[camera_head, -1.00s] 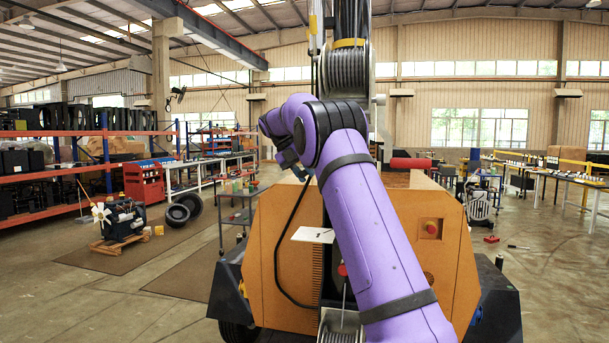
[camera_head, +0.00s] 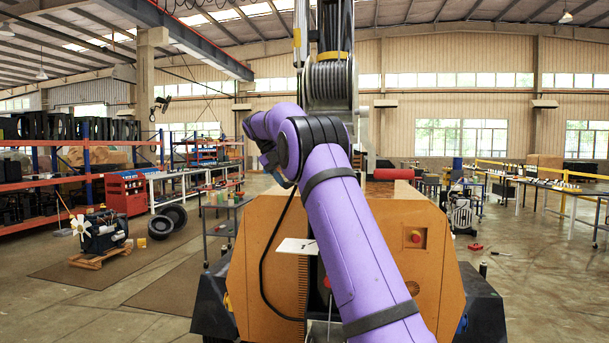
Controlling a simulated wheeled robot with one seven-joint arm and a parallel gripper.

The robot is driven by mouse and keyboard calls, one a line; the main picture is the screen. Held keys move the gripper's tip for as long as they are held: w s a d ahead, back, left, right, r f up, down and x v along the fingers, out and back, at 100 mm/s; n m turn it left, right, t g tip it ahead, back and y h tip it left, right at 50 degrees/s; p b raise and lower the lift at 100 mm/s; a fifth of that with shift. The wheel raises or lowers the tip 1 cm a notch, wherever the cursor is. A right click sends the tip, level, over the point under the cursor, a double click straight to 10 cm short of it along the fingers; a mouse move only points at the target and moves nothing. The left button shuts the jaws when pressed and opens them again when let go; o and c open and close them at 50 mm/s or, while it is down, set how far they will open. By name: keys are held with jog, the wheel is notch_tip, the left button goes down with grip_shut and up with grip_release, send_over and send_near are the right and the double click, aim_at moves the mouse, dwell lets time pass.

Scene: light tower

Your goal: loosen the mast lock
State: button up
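The light tower has an orange body (camera_head: 405,270) and stands straight ahead. Its mast (camera_head: 301,35) rises from the middle, with a cable drum (camera_head: 328,82) on it. A red knob (camera_head: 327,282) shows low at the middle of the body, partly beside my purple arm. I cannot tell which part is the mast lock; my arm covers much of the mast's lower part. My arm reaches up in front of the tower and bends left. A dark block (camera_head: 277,172) hangs at its far end, left of the mast. My gripper's fingers cannot be made out.
A red emergency button (camera_head: 416,237) is on the body's right side. A grey cart (camera_head: 226,225) stands close at the left. An engine on a pallet (camera_head: 100,238) and tyres (camera_head: 167,221) lie farther left. Floor at the right is mostly clear, with small tools (camera_head: 478,247).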

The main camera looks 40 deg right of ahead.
jog(key=shift+s+r, duration=0.1)
jog(key=shift+r, duration=0.45)
jog(key=shift+o, duration=0.2)
jog(key=shift+s+a, duration=0.2)
jog(key=shift+s, duration=0.35)
jog(key=shift+s+a, duration=0.2)
jog(key=shift+s, duration=0.35)
jog(key=o, duration=0.6)
jog(key=s, duration=0.2)
jog(key=s+a, duration=0.1)
jog(key=shift+r, duration=0.25)
jog(key=s, duration=0.1)
jog(key=s+a, duration=0.1)
jog(key=s, duration=0.3)
jog(key=shift+a+r, duration=0.25)
jog(key=shift+r, duration=0.15)
jog(key=c, duration=0.6)
jog(key=s+a, duration=0.2)
jog(key=s, duration=0.2)
jog(key=shift+s+a, duration=0.3)
jog(key=shift+a, duration=0.1)
jog(key=shift+c, duration=0.2)
